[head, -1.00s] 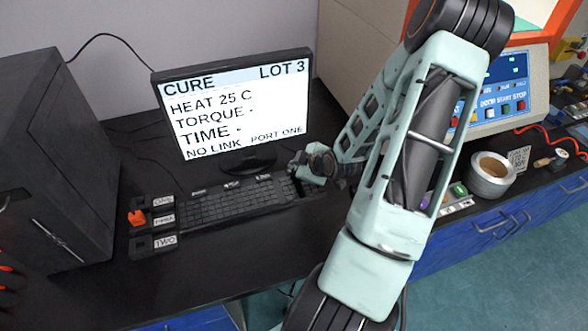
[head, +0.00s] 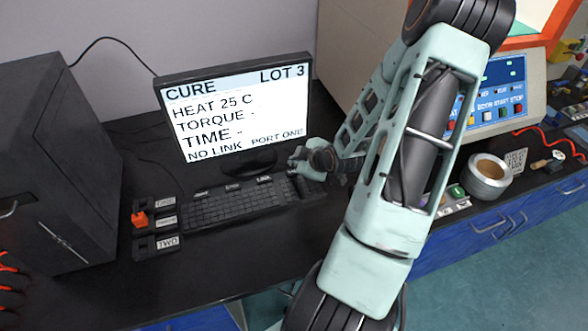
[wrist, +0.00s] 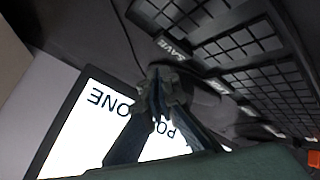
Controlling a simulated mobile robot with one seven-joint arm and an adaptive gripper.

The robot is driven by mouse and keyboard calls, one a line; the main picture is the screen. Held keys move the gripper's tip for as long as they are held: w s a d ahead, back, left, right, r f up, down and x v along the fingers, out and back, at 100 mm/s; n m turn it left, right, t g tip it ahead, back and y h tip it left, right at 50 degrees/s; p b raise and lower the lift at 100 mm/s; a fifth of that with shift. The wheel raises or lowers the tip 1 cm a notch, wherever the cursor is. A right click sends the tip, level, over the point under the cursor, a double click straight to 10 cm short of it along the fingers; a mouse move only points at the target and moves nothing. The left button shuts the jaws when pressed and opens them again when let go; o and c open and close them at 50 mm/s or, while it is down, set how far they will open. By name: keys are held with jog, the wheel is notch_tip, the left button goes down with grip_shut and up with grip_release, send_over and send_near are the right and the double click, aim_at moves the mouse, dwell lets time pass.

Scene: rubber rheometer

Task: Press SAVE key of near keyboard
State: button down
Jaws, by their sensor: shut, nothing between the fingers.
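The near keyboard (head: 230,203) is black and lies on the dark bench in front of the monitor. A row of small white-labelled keys runs along its back edge. The SAVE key label (wrist: 174,47) reads clearly in the wrist view, where the keyboard appears upside down. I cannot pick out SAVE in the head view, near the keyboard's right end. My gripper (head: 294,170) is at the back right of the keyboard. In the wrist view my gripper (wrist: 158,85) is shut and empty, its fingertips just below the SAVE label in the picture. Whether they touch anything cannot be told.
The monitor (head: 236,105) stands close behind the keyboard and reads "NO LINK". A dark cabinet (head: 60,160) stands further left. A tape roll (head: 489,177) lies at the right. The front bench is clear.

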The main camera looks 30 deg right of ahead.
jog(key=shift+r+p, duration=1.3)
jog(key=shift+r, duration=0.7)
